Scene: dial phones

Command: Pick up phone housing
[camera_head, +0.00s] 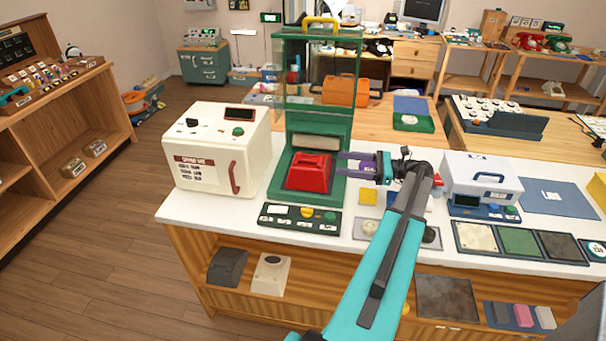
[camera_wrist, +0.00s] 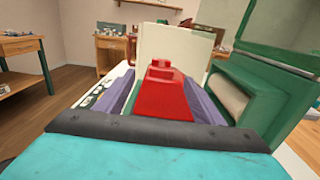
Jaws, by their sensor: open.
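The red phone housing (camera_head: 309,172) sits upright in the base of the green press-like machine (camera_head: 338,148) on the white counter. It also shows in the wrist view (camera_wrist: 165,97), between the two purple fingers. My gripper (camera_head: 355,163) is level with the housing at its right side, with its fingers pointing left toward it. The fingers are open, one on each side of the housing in the wrist view. I cannot tell whether either finger touches it. The lower part of the housing is partly hidden by my wrist in the wrist view.
A cream box machine (camera_head: 217,148) stands left of the press. A button panel (camera_head: 300,218) lies in front of it. The press's green frame (camera_head: 277,75) rises above the housing. A white case (camera_head: 482,180) and flat panels (camera_head: 519,242) lie to the right.

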